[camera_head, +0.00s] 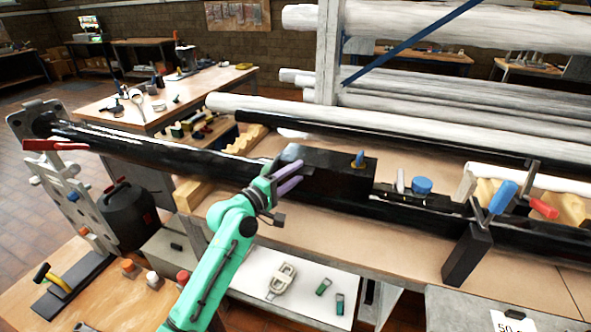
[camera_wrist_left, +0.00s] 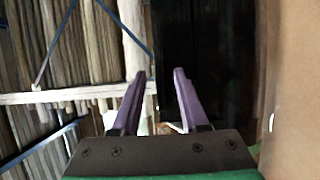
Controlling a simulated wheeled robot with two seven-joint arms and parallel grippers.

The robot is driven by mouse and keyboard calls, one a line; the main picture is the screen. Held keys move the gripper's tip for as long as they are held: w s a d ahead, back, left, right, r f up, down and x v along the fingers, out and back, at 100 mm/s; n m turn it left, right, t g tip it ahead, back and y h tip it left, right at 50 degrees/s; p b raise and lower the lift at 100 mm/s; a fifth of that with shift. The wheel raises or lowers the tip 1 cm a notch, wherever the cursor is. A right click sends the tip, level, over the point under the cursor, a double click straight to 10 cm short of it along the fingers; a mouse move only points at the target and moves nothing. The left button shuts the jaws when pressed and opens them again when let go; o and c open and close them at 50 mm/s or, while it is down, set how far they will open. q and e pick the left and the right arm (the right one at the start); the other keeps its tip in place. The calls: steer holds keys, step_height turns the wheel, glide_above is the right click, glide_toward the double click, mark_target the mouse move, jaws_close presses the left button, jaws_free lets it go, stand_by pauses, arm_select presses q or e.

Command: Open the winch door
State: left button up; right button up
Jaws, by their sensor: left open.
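A long black mast (camera_head: 150,147) lies across the wooden bench. I take this housing to be the winch cover, but I cannot make out a door edge. My left gripper (camera_head: 297,177) is open and empty, its purple fingers at the left part of the housing. I cannot tell whether they touch it. In the left wrist view the fingers (camera_wrist_left: 160,76) are apart, with a dark surface (camera_wrist_left: 205,55) beyond them. My right gripper is not in view.
Right of the housing, a blue round cap (camera_head: 421,185) sits on the mast. Clamps with blue (camera_head: 503,197) and red (camera_head: 544,208) handles stand farther right. White tubes (camera_head: 400,128) lie on a rack behind. The bench front (camera_head: 360,240) is mostly bare.

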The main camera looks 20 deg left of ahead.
arm_select(q)
steer(key=shift+w+d, duration=0.1)
steer(key=shift+w, duration=0.15)
steer(key=shift+s, duration=0.1)
jaws_close()
stand_by(1.2)
